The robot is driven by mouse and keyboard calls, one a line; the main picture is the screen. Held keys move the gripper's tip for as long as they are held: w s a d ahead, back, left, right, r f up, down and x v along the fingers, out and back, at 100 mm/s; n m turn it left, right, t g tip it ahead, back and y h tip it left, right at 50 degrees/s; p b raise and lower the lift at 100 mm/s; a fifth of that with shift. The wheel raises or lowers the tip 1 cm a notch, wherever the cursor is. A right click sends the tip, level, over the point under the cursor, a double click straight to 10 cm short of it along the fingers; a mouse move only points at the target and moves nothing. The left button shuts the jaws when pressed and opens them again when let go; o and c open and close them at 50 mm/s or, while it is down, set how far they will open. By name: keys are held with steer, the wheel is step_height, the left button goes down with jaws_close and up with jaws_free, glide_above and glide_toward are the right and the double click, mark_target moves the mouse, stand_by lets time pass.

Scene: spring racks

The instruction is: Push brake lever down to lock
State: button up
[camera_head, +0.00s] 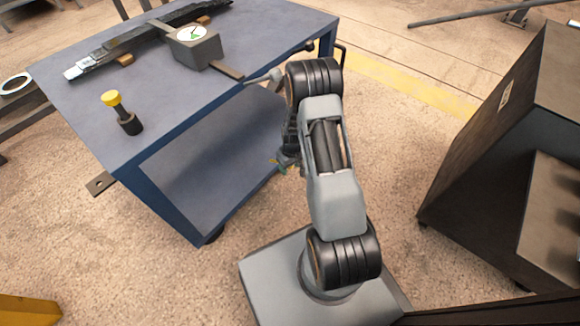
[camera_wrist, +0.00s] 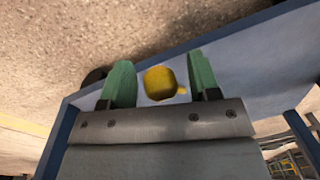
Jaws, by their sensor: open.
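My gripper (camera_head: 285,163) is low beside the right side of the blue cart (camera_head: 230,108), largely hidden behind my arm in the head view. In the wrist view, its two green fingers (camera_wrist: 160,86) stand apart. A yellow rounded piece (camera_wrist: 158,83) with a small tab shows between them, against the cart's pale panel. It may be the brake lever's end, but I cannot tell for sure. I cannot tell whether the fingers touch it. In the head view, a small yellow patch shows near the gripper, and the lever's shape is hidden.
On the cart top are a yellow-capped black post (camera_head: 117,112), a grey box with a dial (camera_head: 194,45) and a long dark assembly (camera_head: 140,40). A flat metal bar (camera_head: 101,183) juts from the left side. A dark cabinet (camera_head: 500,130) stands right; open floor lies between.

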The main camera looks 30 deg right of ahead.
steer(key=shift+c, duration=0.4)
jaws_close()
